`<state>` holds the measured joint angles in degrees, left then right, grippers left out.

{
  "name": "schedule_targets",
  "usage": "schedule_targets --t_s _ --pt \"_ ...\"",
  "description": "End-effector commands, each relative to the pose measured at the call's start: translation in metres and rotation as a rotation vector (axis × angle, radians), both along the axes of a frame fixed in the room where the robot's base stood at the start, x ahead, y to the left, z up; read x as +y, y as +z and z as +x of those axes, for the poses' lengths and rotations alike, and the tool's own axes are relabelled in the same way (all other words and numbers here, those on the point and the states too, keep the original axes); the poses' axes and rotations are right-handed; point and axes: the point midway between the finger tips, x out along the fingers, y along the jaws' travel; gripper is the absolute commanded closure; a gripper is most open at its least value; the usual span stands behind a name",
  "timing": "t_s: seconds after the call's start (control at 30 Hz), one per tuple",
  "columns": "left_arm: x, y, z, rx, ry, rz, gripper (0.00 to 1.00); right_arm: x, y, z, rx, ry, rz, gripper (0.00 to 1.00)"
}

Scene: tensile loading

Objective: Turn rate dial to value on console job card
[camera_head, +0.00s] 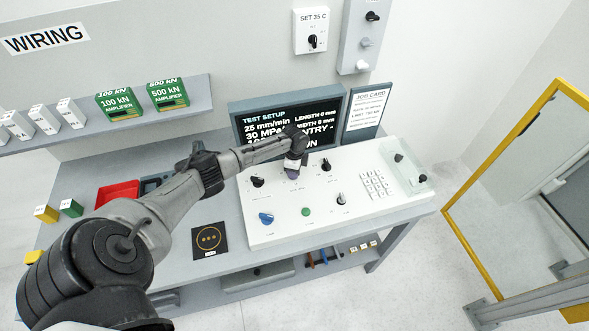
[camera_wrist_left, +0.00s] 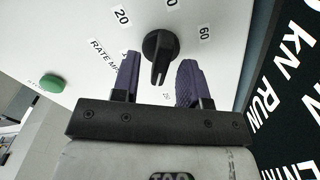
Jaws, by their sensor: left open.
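The rate dial (camera_wrist_left: 160,50) is a black knob with a pointer bar, near the label "RATE M...". Its marks show 20 and 60, with others partly hidden. The bar points down in the left wrist view, toward my gripper's body. My left gripper (camera_wrist_left: 157,74) is open, its purple fingers either side of the bar with gaps on both sides. In the head view my left gripper (camera_head: 293,171) is over the upper part of the white console (camera_head: 325,221) and hides that dial. The job card (camera_head: 370,108) stands behind the console; its small text is unreadable. My right gripper is out of view.
A screen (camera_head: 256,140) reading "TEST SETUP" and "25 mm/min" stands close behind my gripper. Other black knobs (camera_head: 257,182), a blue knob (camera_head: 266,218), a green button (camera_head: 306,211) and a keypad (camera_head: 375,184) surround the dial. A yellow-framed panel (camera_head: 452,220) is at right.

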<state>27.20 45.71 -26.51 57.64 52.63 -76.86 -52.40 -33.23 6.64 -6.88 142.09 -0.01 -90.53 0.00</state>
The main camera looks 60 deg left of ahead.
Motion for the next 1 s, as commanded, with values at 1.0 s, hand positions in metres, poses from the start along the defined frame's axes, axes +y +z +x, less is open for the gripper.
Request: schedule_targets --t_s 1.0 --pt "0.000 0.131 0.000 -0.001 0.000 0.001 0.60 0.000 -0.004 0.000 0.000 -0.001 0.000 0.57"
